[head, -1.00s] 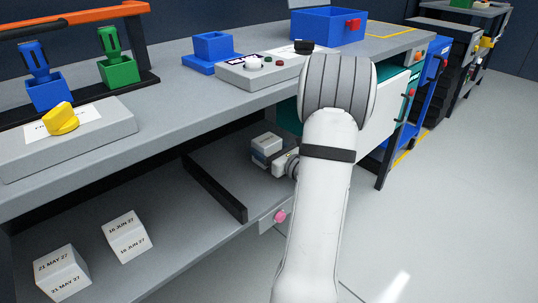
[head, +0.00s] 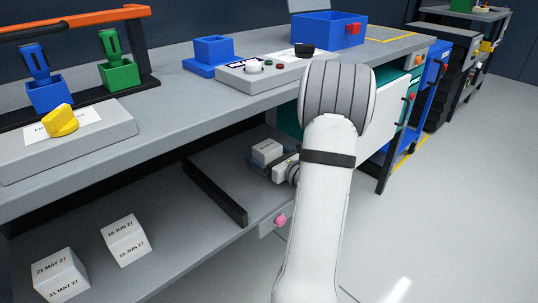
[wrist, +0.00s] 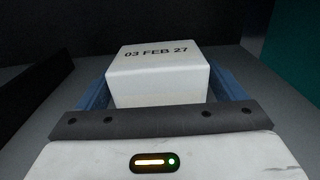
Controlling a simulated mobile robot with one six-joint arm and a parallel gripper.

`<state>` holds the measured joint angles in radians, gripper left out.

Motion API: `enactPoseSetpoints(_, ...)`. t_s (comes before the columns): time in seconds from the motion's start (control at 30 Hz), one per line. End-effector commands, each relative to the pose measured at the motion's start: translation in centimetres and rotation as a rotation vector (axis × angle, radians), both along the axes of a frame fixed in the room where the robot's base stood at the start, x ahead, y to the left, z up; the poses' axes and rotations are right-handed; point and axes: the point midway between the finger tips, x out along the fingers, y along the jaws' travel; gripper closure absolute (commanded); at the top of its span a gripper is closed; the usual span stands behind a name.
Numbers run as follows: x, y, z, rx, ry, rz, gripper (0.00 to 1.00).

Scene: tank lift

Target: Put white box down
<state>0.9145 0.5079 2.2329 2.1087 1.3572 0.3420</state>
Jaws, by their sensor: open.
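A white box (wrist: 160,75) labelled "03 FEB 27" stands upright on the lower shelf in the wrist view. It also shows in the head view (head: 267,151), small and partly hidden by my gripper. My gripper (wrist: 155,98) is open, with its blue fingers on either side of the box. In the head view my gripper (head: 264,158) is at the back of the lower shelf, under the worktop. Whether the fingers touch the box is hard to tell.
Two other white boxes, dated 21 May 27 (head: 60,275) and 16 Jun 27 (head: 127,240), stand on the lower shelf at left. A black divider (head: 214,192) separates them from my gripper. The worktop (head: 180,95) hangs above. A teal panel (wrist: 294,45) stands at right.

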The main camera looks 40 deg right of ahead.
Motion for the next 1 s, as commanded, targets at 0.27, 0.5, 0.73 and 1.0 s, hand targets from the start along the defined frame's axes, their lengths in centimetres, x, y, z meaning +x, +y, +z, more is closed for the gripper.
enactPoseSetpoints(0.27, -4.6, -0.6, 0.5, 0.003, 0.002, -0.006, 0.1)
enactPoseSetpoints(0.5, -9.5, -0.9, 0.4, 0.002, 0.001, -0.006, 0.1)
enactPoseSetpoints(0.73, -11.8, -1.1, 0.2, 0.0, 0.0, -0.003, 0.1)
enactPoseSetpoints(1.0, -12.1, -1.0, 0.1, 0.0, 0.0, -0.001, 0.1)
